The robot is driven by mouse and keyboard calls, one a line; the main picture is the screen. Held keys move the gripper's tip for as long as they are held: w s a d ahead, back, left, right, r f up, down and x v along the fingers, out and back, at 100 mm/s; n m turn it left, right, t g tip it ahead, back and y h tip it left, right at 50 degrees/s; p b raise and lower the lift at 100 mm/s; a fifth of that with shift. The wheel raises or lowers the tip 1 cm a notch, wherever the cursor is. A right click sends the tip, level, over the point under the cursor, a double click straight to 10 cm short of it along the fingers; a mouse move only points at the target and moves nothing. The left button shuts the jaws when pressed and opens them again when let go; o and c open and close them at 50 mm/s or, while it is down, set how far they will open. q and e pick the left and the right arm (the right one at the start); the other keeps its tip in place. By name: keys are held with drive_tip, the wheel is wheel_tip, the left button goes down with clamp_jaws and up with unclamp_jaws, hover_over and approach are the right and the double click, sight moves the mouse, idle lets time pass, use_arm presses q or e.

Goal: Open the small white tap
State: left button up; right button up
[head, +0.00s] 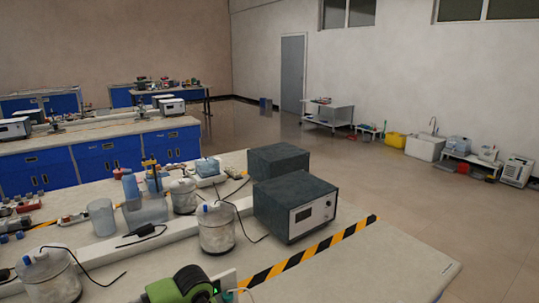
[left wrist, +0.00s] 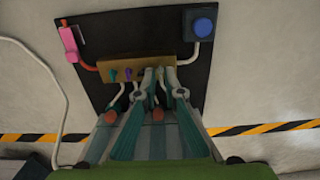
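In the left wrist view a tan manifold block (left wrist: 136,70) is fixed on a black panel (left wrist: 122,42). Small taps stand along its front edge: a green one (left wrist: 113,74), a purple one (left wrist: 128,74) and something pale (left wrist: 160,73). The pale part sits between the fingertips of my left gripper (left wrist: 161,75) and may be the small white tap; the fingers partly hide it. The teal fingers lean together with a narrow gap, and I cannot tell whether they touch it. The head view does not show the panel or the fingertips. My right gripper is in neither view.
On the panel are a pink device (left wrist: 70,42) with an orange-red tube and a blue round button (left wrist: 202,26). A white cable curves at left. In the head view, dark boxes (head: 295,205), jars (head: 216,228) and striped tape (head: 310,252) occupy the bench; its right front is clear.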

use_arm(q)
drive_tip(key=shift+f, duration=0.15)
drive_tip(key=shift+r, duration=0.35)
clamp_jaws()
drive_tip(key=n+b, duration=0.1)
drive_tip(key=n, duration=0.2)
drive_tip(key=shift+n, duration=0.4)
drive_tip(key=n+b, duration=0.1)
drive_tip(key=n, duration=0.2)
